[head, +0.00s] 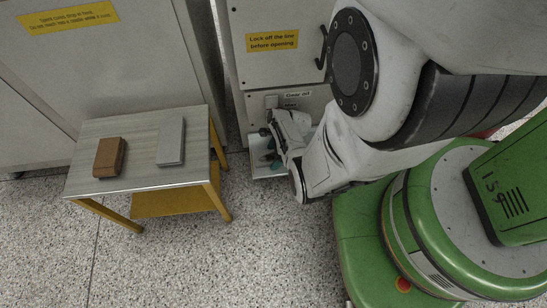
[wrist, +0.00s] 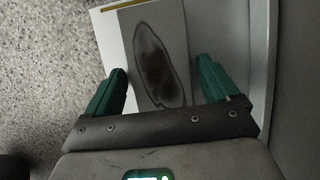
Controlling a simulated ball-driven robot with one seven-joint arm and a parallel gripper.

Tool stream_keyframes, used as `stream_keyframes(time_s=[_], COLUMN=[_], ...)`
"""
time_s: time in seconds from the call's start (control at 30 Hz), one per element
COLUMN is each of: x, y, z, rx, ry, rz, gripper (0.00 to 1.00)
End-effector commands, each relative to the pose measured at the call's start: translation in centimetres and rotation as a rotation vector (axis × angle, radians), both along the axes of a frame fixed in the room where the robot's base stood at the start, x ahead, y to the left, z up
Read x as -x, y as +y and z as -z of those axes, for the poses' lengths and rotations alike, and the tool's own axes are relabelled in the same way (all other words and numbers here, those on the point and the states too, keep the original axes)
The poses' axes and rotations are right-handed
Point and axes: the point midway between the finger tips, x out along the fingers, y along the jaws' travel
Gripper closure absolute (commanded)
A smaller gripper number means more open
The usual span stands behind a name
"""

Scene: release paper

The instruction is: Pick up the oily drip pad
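The oily drip pad (wrist: 150,28) is a flat grey sheet with a large dark oval stain. In the wrist view it lies in a white tray (wrist: 259,45), reaching down between my fingers. My gripper (wrist: 162,70) is open, with one green finger on each side of the pad. I cannot tell whether the fingers touch it. The pad's near end is hidden behind my gripper. In the head view my gripper (head: 271,152) is down at the white tray (head: 268,174) at the cabinet's foot, and the pad cannot be made out clearly there.
A small table (head: 140,125) with yellow legs stands to the left, bearing a brown block (head: 109,157) and a grey block (head: 171,142). Grey cabinets (head: 250,75) stand behind the tray. Speckled floor (head: 190,260) is clear in front.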

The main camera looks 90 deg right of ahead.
Motion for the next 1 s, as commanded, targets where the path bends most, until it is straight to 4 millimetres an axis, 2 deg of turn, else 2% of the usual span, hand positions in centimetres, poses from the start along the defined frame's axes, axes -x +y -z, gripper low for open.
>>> stream_keyframes(time_s=[0.07, 0.47, 0.77, 1.0], x=[0.0, 0.0, 0.0, 0.0], y=[0.0, 0.0, 0.0, 0.5], z=[0.0, 0.0, -0.1, -1.2], rx=[0.000, 0.000, 0.000, -0.001], ry=[0.000, 0.000, 0.000, 0.000], rz=[0.000, 0.000, -0.001, -0.001], gripper=[0.20, 0.58, 0.60, 0.60])
